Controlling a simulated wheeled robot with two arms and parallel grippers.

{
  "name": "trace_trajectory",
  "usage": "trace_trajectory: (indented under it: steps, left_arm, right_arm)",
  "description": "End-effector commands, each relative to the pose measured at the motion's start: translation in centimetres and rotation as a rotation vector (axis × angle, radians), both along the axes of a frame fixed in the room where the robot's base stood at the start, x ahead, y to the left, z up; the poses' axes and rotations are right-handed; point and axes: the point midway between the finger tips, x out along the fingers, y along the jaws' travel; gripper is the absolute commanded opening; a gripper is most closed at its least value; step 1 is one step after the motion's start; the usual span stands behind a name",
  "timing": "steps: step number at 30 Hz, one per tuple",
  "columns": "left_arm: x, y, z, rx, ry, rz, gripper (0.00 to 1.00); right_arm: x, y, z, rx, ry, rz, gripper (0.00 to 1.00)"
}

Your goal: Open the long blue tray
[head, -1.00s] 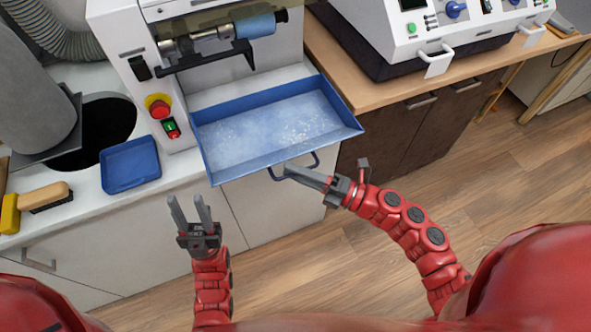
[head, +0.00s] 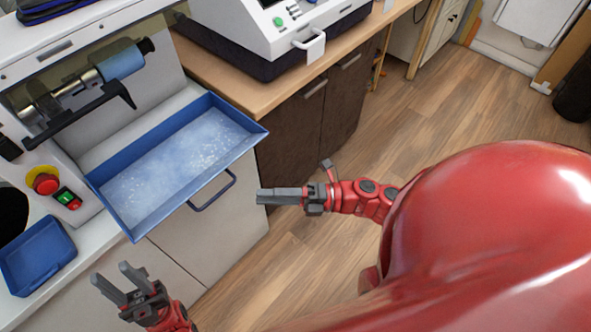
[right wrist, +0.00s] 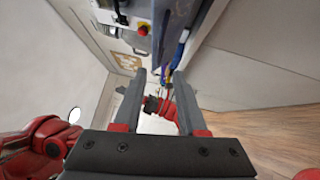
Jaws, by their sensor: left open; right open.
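The long blue tray (head: 180,165) sits under the machine's roller and sticks out past the counter's front edge. White dust lies on its floor. Its dark blue loop handle (head: 213,192) on the front wall is free. My right gripper (head: 262,196) is open and empty, to the right of the handle and apart from it. In the right wrist view its two fingers (right wrist: 153,82) stand apart with nothing between them, and a narrow blue part shows beyond them. My left gripper (head: 110,276) is open and empty, below the tray's left end, in front of the counter.
A small blue tray (head: 40,257) lies on the counter at left. A red stop button (head: 43,181) is on the machine. A white device (head: 280,30) stands on the wooden worktop at the back.

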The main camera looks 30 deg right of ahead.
Motion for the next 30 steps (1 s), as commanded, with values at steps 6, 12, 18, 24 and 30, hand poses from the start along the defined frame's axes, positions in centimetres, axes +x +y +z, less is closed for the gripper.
trace_trajectory:
  steps: [6, 12, 18, 24, 30]
  left_arm:
    - [0.0, 0.0, -0.9, 0.000, 0.000, 0.000, 0.40]
    - [0.0, 0.0, -1.1, 0.000, 0.000, 0.000, 0.40]
    - [0.0, 0.0, -1.0, 0.000, 0.000, 0.000, 0.40]
    - [0.0, 0.0, -1.0, 0.000, 0.000, 0.000, 0.40]
    - [0.0, 0.0, -1.0, 0.000, 0.000, 0.000, 0.40]
  right_arm:
    - [-1.8, -3.9, -0.7, -0.001, 0.000, -0.003, 0.41]
    - [-2.6, -5.2, -0.8, 0.001, -0.001, 0.001, 0.41]
    - [-2.7, -5.3, -0.7, 0.001, -0.001, 0.002, 0.41]
    - [-2.7, -5.3, -0.7, 0.001, -0.001, 0.002, 0.41]
    - [-2.7, -5.1, -0.6, 0.017, -0.003, 0.006, 0.41]
